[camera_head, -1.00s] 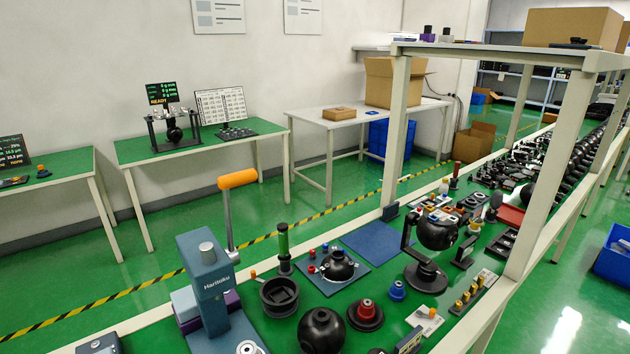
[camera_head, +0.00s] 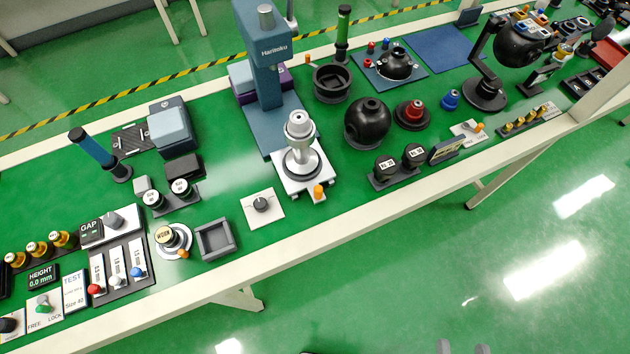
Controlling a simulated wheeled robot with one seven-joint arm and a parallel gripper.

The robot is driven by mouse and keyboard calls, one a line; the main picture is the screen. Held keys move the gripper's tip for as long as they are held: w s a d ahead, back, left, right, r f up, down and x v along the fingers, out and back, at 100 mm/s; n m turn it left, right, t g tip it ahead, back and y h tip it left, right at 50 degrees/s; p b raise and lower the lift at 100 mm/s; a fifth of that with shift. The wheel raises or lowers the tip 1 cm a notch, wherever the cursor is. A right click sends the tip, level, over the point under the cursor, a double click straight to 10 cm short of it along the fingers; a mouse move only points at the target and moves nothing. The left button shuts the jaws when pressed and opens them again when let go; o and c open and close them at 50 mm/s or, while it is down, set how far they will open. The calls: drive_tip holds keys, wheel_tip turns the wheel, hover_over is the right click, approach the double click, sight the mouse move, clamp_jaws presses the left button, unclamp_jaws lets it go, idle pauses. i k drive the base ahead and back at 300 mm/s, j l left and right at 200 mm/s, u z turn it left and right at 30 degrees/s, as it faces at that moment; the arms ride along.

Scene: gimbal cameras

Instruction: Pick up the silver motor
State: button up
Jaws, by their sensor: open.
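I cannot tell for certain which piece is the silver motor. A silver, stepped round piece (camera_head: 300,128) stands upright on a white fixture plate beneath the blue press. My gripper is not clearly seen. Two small grey tips show at the bottom edge, right of centre, and I cannot tell what they are. Nothing is seen touching any of these pieces.
The blue press (camera_head: 264,80) rises behind the silver piece. A black sphere (camera_head: 367,122) and a dark cup (camera_head: 332,83) stand to its right. A grey square tray (camera_head: 215,240) and a white knob plate (camera_head: 262,207) lie near the pale front rail (camera_head: 300,243). Green floor lies in front.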

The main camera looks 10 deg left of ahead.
sight(301, 130)
drive_tip(key=k+j+z, duration=0.15)
drive_tip(key=j, duration=2.9)
drive_tip(key=i+j, duration=0.05)
